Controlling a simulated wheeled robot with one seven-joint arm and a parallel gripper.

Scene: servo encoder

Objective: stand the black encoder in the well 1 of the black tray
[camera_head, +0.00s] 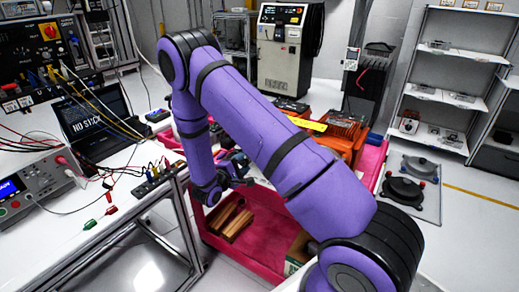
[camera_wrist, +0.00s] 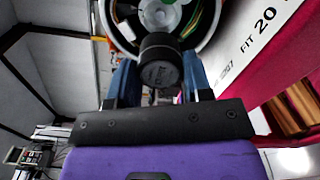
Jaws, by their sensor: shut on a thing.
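In the wrist view, my gripper (camera_wrist: 160,82) has its two blue fingers on either side of a black, round-ended cylinder, the black encoder (camera_wrist: 160,58). The gripper is shut on it. Just beyond the encoder is a round dark-rimmed housing with a pale centre and green and yellow wires (camera_wrist: 185,25). In the head view, my gripper is over the pink cart (camera_head: 212,240), small and largely hidden by my purple arm. I cannot make out the encoder there. I cannot pick out the black tray or its well 1 in either view.
A white card marked "FIT 20" (camera_wrist: 250,50) is close to the right of the fingers. Orange-red units (camera_head: 345,133) stand on the far part of the cart. Brownish blocks (camera_head: 232,222) lie on its lower level. A workbench with a laptop (camera_head: 92,118) and cables is at left.

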